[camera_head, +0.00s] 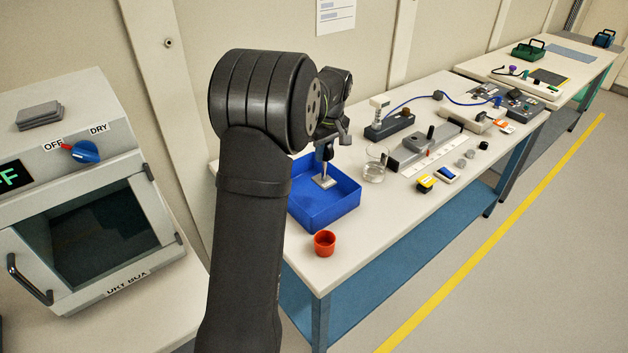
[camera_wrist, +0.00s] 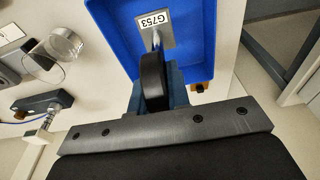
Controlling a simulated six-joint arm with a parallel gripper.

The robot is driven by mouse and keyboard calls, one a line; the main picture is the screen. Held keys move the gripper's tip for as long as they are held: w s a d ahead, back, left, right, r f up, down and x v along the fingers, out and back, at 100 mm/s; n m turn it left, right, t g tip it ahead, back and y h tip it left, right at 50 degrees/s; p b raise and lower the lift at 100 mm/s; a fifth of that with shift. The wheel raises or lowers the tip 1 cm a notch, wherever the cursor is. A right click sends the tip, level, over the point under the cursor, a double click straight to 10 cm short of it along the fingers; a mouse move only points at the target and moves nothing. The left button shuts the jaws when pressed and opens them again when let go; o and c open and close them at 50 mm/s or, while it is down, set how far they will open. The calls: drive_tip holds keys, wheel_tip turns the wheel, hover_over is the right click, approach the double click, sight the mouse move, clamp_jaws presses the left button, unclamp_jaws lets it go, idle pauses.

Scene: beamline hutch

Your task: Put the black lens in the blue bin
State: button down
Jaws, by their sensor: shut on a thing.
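My gripper (camera_wrist: 155,95) is shut on the black lens (camera_wrist: 153,76), a dark disc seen nearly edge-on in the wrist view. A thin post runs from it to a grey base plate with a white label reading G753. The blue bin (camera_head: 345,209) stands on the bench; it also shows in the wrist view (camera_wrist: 204,30). My gripper (camera_head: 326,150) is above the bin in the head view, with the lens's base plate (camera_head: 324,182) within the bin's outline. I cannot tell whether the base touches the bin floor. My arm hides part of the bin's left side.
A red cup (camera_head: 324,243) stands in front of the bin. A glass beaker (camera_head: 375,165) is close to its right. A grey rail device (camera_head: 424,148), a yellow box (camera_head: 425,183) and several small parts are farther right. A dry box (camera_head: 90,190) stands at left.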

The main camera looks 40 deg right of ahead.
sight(322, 179)
wheel_tip(322, 179, down, 10)
drive_tip(key=shift+w+a+r, duration=0.1)
idle(0.4)
drive_tip(key=c, duration=1.4)
unclamp_jaws()
drive_tip(key=shift+o, duration=0.2)
drive_tip(key=r, duration=0.4)
drive_tip(key=s+r, duration=0.1)
drive_tip(key=r, duration=0.7)
drive_tip(key=shift+s, duration=0.4)
